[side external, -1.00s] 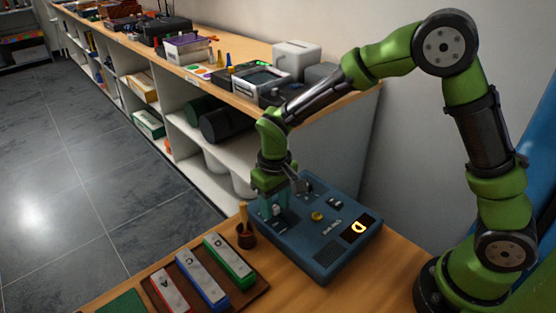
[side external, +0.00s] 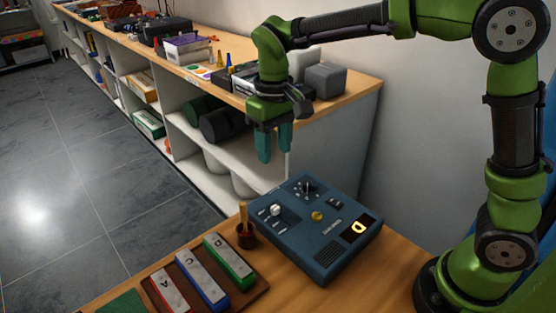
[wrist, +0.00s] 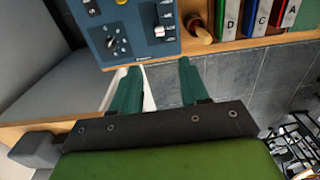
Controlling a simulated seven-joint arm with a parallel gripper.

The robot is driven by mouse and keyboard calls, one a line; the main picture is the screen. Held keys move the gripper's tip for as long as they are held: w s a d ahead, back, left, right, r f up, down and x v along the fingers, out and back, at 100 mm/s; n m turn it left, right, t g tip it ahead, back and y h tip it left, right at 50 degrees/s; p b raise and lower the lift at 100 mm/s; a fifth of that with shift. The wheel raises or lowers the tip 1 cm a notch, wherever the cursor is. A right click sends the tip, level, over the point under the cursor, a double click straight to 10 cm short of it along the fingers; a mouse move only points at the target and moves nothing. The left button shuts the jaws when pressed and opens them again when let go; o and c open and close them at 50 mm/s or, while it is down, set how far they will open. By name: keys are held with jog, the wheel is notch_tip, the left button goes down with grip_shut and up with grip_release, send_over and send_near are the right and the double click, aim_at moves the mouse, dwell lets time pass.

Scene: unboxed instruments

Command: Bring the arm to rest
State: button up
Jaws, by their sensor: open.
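My gripper (side external: 274,150) hangs in the air above and behind the blue control box, pointing down, with its two teal fingers apart and nothing between them. It also shows in the wrist view (wrist: 159,78), open over the gap past the table edge. The blue control box (side external: 316,238) lies on the wooden table. The white switch also shows in the wrist view (wrist: 160,31).
Left of the box stand a small brown cup (side external: 246,238) with a wooden handle and a tray of red, blue and green lettered bars (side external: 202,272). Behind, a long shelf unit (side external: 365,85) carries boxes and instruments, including a grey cube (side external: 326,80). The air around my gripper looks clear.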

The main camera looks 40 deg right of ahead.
jog(key=shift+r, duration=0.5)
jog(key=shift+w, duration=0.1)
jog(key=s+d+r+m+t+y, duration=0.1)
jog(key=s+d+m+t, duration=0.1)
jog(key=s, duration=0.6)
jog(key=s+d+r+m+t+y, duration=0.1)
jog(key=s+d+m+t, duration=0.1)
jog(key=s+d+t, duration=0.3)
jog(key=s+d, duration=0.2)
jog(key=s, duration=0.1)
jog(key=shift+s+r, duration=0.25)
jog(key=shift+s, duration=0.05)
